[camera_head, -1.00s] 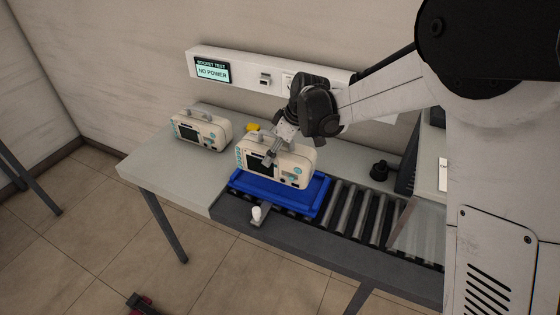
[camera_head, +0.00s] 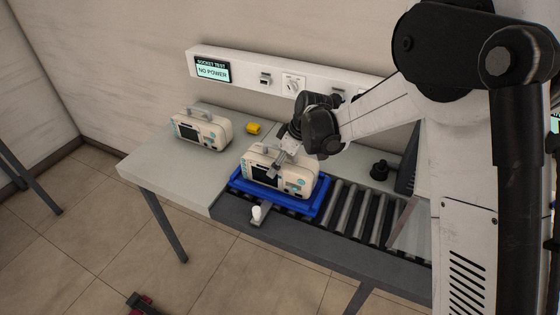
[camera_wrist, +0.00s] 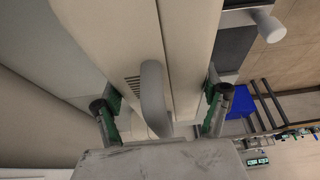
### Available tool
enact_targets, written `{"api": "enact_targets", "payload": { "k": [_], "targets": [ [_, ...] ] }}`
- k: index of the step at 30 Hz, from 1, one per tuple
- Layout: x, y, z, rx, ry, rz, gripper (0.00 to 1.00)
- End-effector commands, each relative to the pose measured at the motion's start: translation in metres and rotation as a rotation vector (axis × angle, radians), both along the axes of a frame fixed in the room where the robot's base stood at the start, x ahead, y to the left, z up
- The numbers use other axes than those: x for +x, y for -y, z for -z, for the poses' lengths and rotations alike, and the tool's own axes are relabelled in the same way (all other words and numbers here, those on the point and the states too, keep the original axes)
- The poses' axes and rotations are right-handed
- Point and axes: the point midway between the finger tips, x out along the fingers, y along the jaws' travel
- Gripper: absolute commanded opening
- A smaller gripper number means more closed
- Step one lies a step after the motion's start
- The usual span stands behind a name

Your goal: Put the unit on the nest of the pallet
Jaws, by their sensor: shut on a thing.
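The unit (camera_head: 290,178), a cream box with a dark screen, blue-green buttons and a top handle, is upright at the blue pallet (camera_head: 314,207) in the head view. My gripper (camera_head: 281,162) is shut on it from above. In the wrist view the green-lined fingers (camera_wrist: 163,112) sit on either side of the unit (camera_wrist: 90,20), with its grey handle between them. The pallet's rim shows around the unit's base. The nest is hidden beneath the unit, so I cannot tell whether it is fully seated.
A second similar unit (camera_head: 203,130) stands on the grey table at left, with a yellow block (camera_head: 254,128) nearby. Rollers (camera_head: 352,210) run right of the pallet. A white knob (camera_head: 257,212) stands at the front edge. A wall panel (camera_head: 265,75) reads "NO POWER".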

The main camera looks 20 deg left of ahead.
Motion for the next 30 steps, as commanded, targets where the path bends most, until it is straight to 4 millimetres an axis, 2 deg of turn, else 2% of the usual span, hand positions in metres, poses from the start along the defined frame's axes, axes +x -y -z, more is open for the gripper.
{"api": "enact_targets", "payload": {
  "k": [1,5,17,23,30],
  "targets": [
    [0.000,0.000,0.001,0.000,0.000,0.000,0.80],
    [0.000,0.000,0.001,0.000,0.000,0.000,0.96],
    [0.000,0.001,-0.006,0.000,0.000,0.000,0.96],
    [-0.002,0.013,-0.034,0.000,-0.001,0.002,0.96],
    [-0.005,0.032,-0.078,0.000,0.000,0.001,0.96]
  ]
}}
